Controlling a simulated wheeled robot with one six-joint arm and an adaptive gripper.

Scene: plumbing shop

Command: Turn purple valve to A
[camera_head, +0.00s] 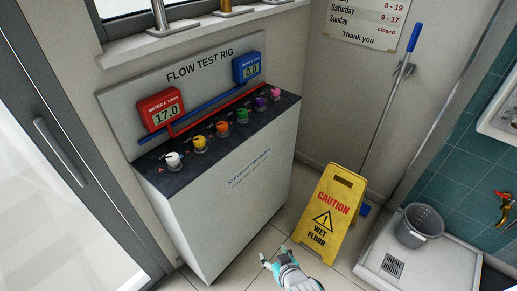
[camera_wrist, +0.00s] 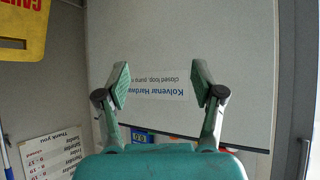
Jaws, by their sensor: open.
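The purple valve (camera_head: 260,103) is a small knob on the dark top of the flow test rig (camera_head: 222,188), second from the right end of the row. Its pointer setting is too small to read. The red meter A (camera_head: 159,110) shows 17.0 and the blue meter B (camera_head: 247,67) shows 0.0. My gripper (camera_head: 274,258) is low in front of the rig, well below and apart from the valve. In the wrist view my gripper (camera_wrist: 159,90) has its two fingers spread and empty, facing the rig's white front panel (camera_wrist: 185,40).
White, yellow, orange, green and pink knobs share the row, with green (camera_head: 242,116) and pink (camera_head: 275,94) beside purple. A yellow wet floor sign (camera_head: 328,212) stands right of the rig. A grey bucket (camera_head: 420,226) sits in a white tray farther right.

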